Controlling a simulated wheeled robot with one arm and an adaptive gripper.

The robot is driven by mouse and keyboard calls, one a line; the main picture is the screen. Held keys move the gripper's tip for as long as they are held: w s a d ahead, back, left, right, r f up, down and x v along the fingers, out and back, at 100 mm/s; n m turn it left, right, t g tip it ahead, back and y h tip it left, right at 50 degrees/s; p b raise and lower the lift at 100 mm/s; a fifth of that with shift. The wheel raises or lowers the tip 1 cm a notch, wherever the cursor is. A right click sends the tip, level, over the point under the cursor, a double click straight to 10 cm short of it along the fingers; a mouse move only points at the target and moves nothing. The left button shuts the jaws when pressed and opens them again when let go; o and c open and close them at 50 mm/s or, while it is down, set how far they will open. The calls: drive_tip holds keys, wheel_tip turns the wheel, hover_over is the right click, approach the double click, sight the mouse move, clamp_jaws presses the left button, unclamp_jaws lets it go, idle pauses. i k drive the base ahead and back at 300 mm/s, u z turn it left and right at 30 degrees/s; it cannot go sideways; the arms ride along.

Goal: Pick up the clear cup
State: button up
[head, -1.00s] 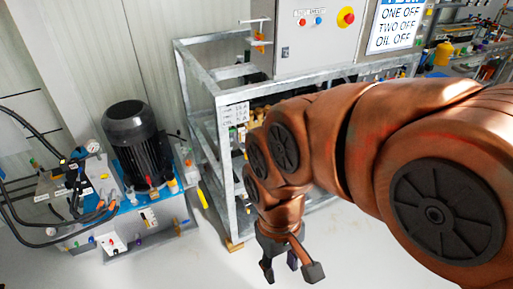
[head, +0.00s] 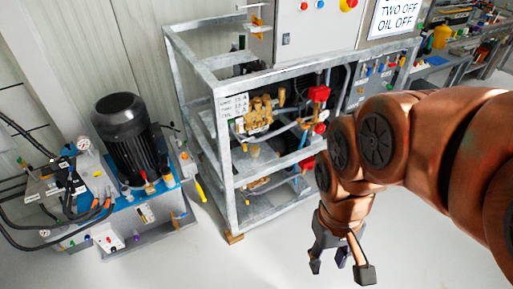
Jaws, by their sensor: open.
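I cannot make out a clear cup for certain in the head view. A small pale, yellowish item (head: 255,151) sits inside the metal frame below the brass pump, but it is too small to identify. My gripper (head: 340,266) hangs pointing down in front of the frame's right part, above the pale floor. Its dark fingers are spread apart, with nothing visible between them. My arm covers part of the right side of the view.
A grey metal frame (head: 228,190) holds a brass pump (head: 262,115) and red fittings (head: 318,94). A black motor (head: 128,135) on a blue unit stands at left. A bench (head: 440,60) is at back right. Floor (head: 270,260) in front is clear.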

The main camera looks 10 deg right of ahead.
sight(254, 147)
drive_tip(key=u, duration=0.5)
drive_tip(key=k, duration=1.15)
drive_tip(key=z, duration=0.35)
drive_tip(key=i, duration=1.65)
drive_tip(key=u, duration=0.6)
